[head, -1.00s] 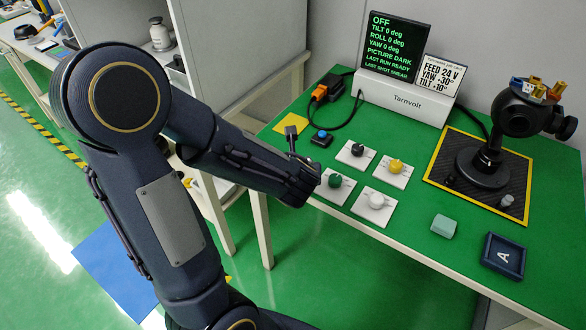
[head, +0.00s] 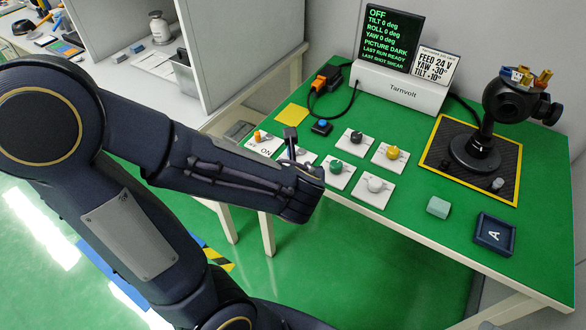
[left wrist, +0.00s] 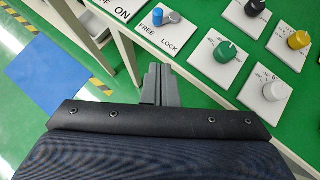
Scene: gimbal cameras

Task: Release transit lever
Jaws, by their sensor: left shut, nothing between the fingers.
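The transit lever's white plate, marked FREE and LOCK (left wrist: 145,42), lies near the table's front edge in the left wrist view. On it stand a blue post (left wrist: 158,16) and a grey knob (left wrist: 173,17) side by side; I cannot tell which mark the lever points to. My left gripper (left wrist: 160,72) is shut and empty, its fingertips just short of the plate's front edge in this view. In the head view, my left arm hides the fingers and most of this plate; a sliver of it shows (head: 308,156). My right gripper is not in view.
An OFF/ON plate (left wrist: 112,8) lies left of the lever. Green (head: 337,167), white (head: 376,185), black (head: 355,136) and yellow (head: 393,153) knobs stand to the right. Behind are a blue button (head: 322,125) and the Tarnvolt box (head: 400,90). A pale block (head: 438,207) lies right.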

